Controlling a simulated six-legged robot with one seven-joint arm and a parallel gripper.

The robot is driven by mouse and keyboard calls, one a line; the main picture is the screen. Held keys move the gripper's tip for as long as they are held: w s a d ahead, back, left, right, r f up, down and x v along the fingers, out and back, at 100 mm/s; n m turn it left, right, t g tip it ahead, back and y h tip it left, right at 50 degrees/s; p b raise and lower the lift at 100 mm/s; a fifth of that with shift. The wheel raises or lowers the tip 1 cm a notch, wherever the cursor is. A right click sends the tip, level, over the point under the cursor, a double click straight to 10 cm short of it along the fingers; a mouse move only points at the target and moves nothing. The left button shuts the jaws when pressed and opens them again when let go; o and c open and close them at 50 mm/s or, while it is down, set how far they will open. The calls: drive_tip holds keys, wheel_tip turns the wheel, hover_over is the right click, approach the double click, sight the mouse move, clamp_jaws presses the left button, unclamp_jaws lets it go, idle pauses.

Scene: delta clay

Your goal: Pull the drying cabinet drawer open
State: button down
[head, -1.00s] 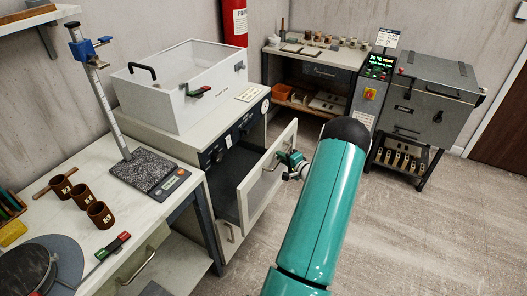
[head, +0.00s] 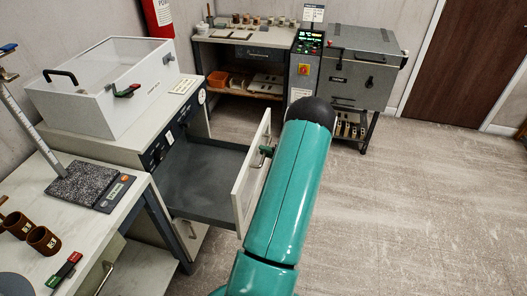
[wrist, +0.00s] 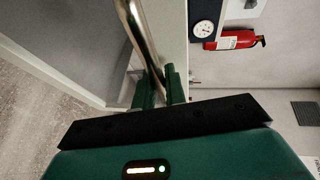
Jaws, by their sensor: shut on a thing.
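The drying cabinet (head: 140,143) stands left of centre in the head view, below a clear-lidded white box. Its drawer (head: 205,184) is pulled well out. The grey drawer floor shows and looks empty. The drawer front (head: 250,185) is a pale framed panel facing right. In the wrist view my gripper (wrist: 160,82) has its two green fingers shut on the metal drawer handle (wrist: 133,30). In the head view my teal arm hides most of the handle and gripper.
A bench (head: 55,215) with a scale (head: 90,187) and brown cups (head: 43,240) is at the left. A grey kiln-like box (head: 355,75) and a shelf unit (head: 245,60) stand at the back. The floor (head: 420,190) to the right is clear.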

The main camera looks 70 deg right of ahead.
drive_tip(key=c, duration=1.7)
unclamp_jaws()
drive_tip(key=shift+c, duration=0.2)
drive_tip(key=v, duration=1.3)
drive_tip(key=shift+s, duration=0.4)
drive_tip(key=shift+a, duration=0.1)
